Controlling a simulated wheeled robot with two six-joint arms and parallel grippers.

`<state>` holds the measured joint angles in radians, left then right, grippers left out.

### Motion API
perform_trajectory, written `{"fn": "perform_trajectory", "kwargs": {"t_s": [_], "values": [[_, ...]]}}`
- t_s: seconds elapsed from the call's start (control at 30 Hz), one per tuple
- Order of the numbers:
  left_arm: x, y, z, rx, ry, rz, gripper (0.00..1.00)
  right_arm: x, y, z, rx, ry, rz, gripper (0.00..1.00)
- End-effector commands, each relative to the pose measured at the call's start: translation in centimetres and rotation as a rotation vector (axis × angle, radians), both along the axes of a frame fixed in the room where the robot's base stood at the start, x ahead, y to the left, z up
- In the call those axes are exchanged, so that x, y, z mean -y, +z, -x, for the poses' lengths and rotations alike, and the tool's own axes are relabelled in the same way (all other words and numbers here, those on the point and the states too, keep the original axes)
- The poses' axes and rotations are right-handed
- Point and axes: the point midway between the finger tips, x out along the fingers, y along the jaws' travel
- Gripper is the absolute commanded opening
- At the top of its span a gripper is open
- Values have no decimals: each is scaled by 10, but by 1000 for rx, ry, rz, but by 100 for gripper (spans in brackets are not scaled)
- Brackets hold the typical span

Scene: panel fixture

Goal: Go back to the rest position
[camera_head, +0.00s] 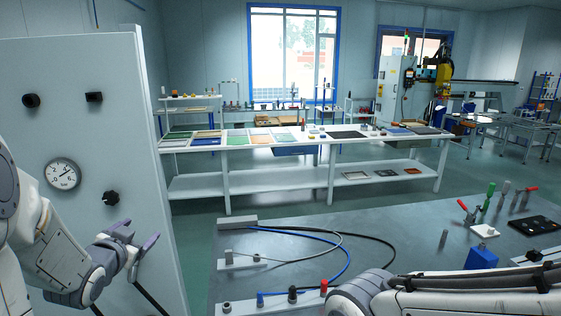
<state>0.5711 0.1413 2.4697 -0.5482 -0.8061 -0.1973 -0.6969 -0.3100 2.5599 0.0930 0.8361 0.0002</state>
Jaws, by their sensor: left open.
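My left gripper (139,240) is open and empty at the left, in front of the lower part of a pale upright panel (110,150). It sits a little below and to the right of the panel's lower black knob (110,198) and looks apart from it. My right arm (450,297) lies low across the bottom right, over the front of the grey table. Its gripper does not show.
The panel also carries a round gauge (63,174) and two upper black knobs. The grey table (400,235) holds blue and black cables (345,262), a blue block (481,257), clamps and a black tray (535,226). A white workbench (300,180) stands behind, across open floor.

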Motion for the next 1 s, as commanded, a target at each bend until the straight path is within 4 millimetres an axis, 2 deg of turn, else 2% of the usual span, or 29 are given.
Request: {"fn": "perform_trajectory", "kwargs": {"t_s": [0.03,0.13,0.27,0.3,0.37,0.4,0.47,0.5,0.6,0.73,0.83,1.0], "values": [[36,-7,-5,-68,-36,23,81,0,0,0,0,0,0,81],[94,-26,2,-228,-71,77,81,0,0,0,0,0,0,81],[170,-50,36,-450,-126,133,81,0,0,0,0,0,0,81],[193,-56,52,-523,-145,145,81,0,0,0,0,0,0,81],[224,-64,81,-634,-174,159,81,0,0,0,0,0,0,81],[244,-69,103,-711,-198,165,81,0,0,0,0,0,0,81],[268,-75,138,-826,-230,165,81,0,0,0,0,0,0,81],[281,-78,162,-899,-250,161,81,0,0,0,0,0,0,81],[303,-81,218,-1061,-294,139,81,0,0,0,0,0,0,81],[312,-80,268,-1204,-329,103,81,0,0,0,0,0,0,81],[314,-79,287,-1259,-340,86,81,0,0,0,0,0,0,81],[314,-78,292,-1277,-340,81,81,0,0,0,0,0,0,81]]}}
